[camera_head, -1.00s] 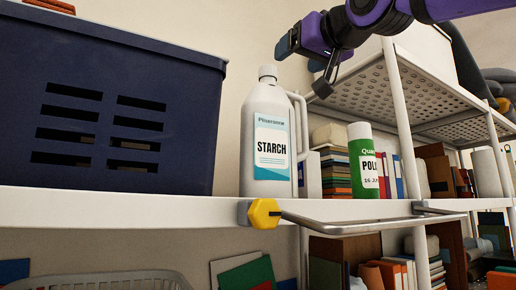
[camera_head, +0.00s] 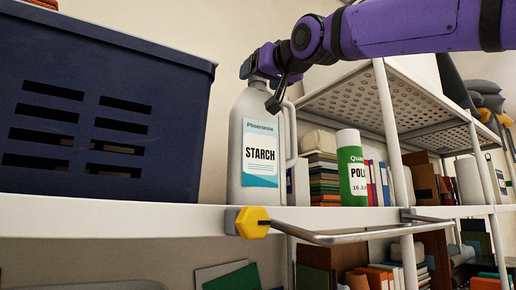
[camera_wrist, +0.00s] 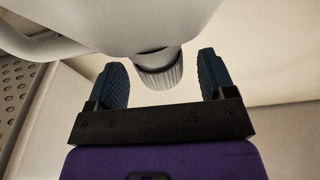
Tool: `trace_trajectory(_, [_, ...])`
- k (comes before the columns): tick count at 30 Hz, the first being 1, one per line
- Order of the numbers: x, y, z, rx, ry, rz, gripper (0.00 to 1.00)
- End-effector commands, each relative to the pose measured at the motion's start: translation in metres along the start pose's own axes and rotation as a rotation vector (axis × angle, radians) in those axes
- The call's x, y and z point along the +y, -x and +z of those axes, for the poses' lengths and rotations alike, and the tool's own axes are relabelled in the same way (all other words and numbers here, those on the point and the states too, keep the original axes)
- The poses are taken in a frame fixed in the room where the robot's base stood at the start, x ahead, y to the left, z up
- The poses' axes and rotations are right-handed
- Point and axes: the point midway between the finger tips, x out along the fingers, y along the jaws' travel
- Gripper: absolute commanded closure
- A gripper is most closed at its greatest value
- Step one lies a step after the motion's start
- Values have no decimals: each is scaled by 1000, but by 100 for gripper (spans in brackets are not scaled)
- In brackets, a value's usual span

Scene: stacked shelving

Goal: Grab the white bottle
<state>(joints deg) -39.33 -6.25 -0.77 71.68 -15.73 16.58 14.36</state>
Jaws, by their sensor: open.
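The white bottle (camera_head: 257,160), labelled STARCH, stands upright on the white shelf. Its ribbed cap (camera_wrist: 160,72) shows in the wrist view. My gripper (camera_head: 258,80) is at the top of the bottle in the head view and covers the cap there. In the wrist view my gripper (camera_wrist: 159,82) is open, with one blue finger on each side of the cap. Gaps show between the cap and both fingers, so it is not gripped.
A dark blue slotted crate (camera_head: 100,105) stands close to the left of the bottle. A green and white can (camera_head: 352,168) stands to the right. A metal rail with a yellow knob (camera_head: 252,223) runs along the shelf edge (camera_head: 110,217). A perforated shelf (camera_head: 385,100) is behind right.

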Motion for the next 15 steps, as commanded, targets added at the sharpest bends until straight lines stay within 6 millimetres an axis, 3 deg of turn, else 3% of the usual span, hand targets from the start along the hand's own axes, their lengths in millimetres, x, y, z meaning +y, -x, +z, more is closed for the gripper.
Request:
trace_trajectory(6, [0,-18,0,1,0,-1,24])
trace_trajectory(14, [0,-19,0,1,0,0,24])
trace_trajectory(15, [0,-19,0,1,0,0,33])
